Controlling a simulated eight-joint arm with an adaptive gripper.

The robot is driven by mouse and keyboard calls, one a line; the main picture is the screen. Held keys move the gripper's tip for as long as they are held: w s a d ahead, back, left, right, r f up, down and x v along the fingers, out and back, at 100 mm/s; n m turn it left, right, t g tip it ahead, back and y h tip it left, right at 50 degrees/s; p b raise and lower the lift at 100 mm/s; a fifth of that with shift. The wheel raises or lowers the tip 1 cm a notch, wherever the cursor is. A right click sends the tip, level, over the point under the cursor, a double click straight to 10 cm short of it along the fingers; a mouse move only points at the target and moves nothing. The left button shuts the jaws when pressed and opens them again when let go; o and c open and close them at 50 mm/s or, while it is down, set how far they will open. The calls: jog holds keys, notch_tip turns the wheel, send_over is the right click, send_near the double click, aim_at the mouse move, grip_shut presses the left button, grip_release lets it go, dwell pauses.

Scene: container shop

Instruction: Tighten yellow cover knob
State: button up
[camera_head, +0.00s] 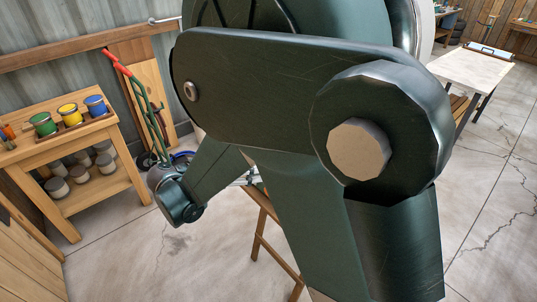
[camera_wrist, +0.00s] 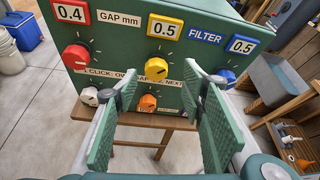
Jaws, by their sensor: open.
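In the wrist view a green box carries a panel (camera_wrist: 112,42) with coloured knobs. The yellow knob (camera_wrist: 156,69) is at the middle of the upper row, under a yellow-framed "0.5" sign (camera_wrist: 165,28). My gripper (camera_wrist: 163,90) is open and empty, with one green pad on each side of the picture's middle. The yellow knob shows between and slightly above the fingertips; I cannot tell how far beyond them it is. In the head view my own arm fills the middle and hides the panel and the gripper.
A red knob (camera_wrist: 77,57) sits left of the yellow one and a blue knob (camera_wrist: 227,78) right, partly behind a finger. A white knob (camera_wrist: 90,97) and an orange knob (camera_wrist: 148,103) sit lower. A wooden shelf with paint cans (camera_head: 70,115) stands left in the head view.

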jog(key=shift+s+a+f, duration=0.15)
jog(key=shift+a+f, duration=0.4)
jog(key=shift+f, duration=0.05)
jog(key=x, duration=0.7)
jog(key=shift+d, duration=0.3)
jog(key=shift+w+f, duration=0.1)
jog(key=shift+w, duration=0.15)
jog(key=c, duration=0.9)
